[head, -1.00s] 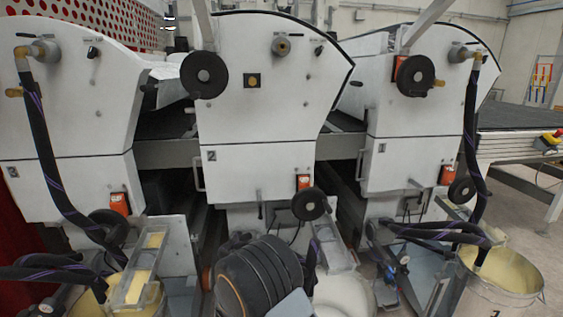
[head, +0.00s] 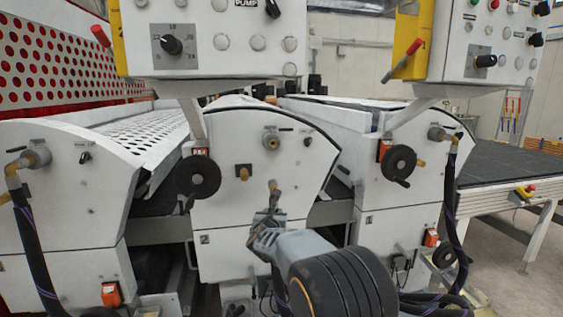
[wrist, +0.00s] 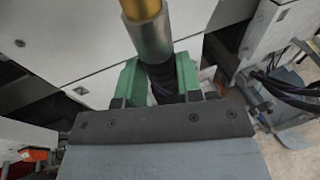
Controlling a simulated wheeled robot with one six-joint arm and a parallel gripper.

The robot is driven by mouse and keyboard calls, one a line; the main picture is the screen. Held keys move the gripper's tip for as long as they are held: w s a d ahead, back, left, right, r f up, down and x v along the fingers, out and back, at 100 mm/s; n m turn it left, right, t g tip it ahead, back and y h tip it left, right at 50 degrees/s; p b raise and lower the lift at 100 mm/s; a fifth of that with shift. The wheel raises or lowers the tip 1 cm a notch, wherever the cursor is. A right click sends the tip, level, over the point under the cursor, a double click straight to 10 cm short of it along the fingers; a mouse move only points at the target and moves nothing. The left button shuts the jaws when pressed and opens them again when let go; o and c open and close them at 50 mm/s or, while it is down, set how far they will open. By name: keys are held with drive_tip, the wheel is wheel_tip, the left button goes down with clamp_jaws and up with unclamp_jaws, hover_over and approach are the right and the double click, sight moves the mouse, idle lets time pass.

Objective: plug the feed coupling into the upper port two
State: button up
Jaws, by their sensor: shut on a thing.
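My gripper (head: 268,218) is in front of the middle machine, the one marked 2. In the wrist view its green fingers (wrist: 155,80) are shut on the dark hose end of the feed coupling (wrist: 148,38), which has a grey collar and a brass tip. In the head view the coupling (head: 273,190) points upward from the gripper. The upper port two (head: 270,141), a round brass fitting on the machine's white side panel, appears above the coupling tip, with a gap in the picture. Depth between them is hard to tell.
A black handwheel (head: 198,177) stands out at the left and another (head: 399,163) at the right. Control boxes (head: 210,40) hang above. Hoses (head: 455,200) are coupled to the neighbouring machines.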

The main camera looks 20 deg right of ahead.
sight(272, 184)
wheel_tip(272, 184, up, 12)
drive_tip(key=d+n+y+p, duration=0.1)
drive_tip(key=d+p, duration=0.1)
drive_tip(key=p, duration=0.1)
drive_tip(key=shift+d+f+p, duration=0.2)
drive_tip(key=shift+d+p, duration=0.2)
drive_tip(key=shift+s+f+b, duration=0.1)
drive_tip(key=shift+s+b, duration=0.05)
drive_tip(key=shift+b, duration=0.2)
drive_tip(key=w+d+p, duration=0.1)
drive_tip(key=w+p, duration=0.1)
drive_tip(key=w, duration=0.4)
drive_tip(key=shift+b, duration=0.45)
idle(1.4)
drive_tip(key=shift+w+d+p, duration=0.2)
drive_tip(key=shift+w+p, duration=0.15)
drive_tip(key=shift+w, duration=0.35)
drive_tip(key=shift+w+d+p, duration=0.15)
drive_tip(key=shift+w+p, duration=0.2)
drive_tip(key=shift+w, duration=0.3)
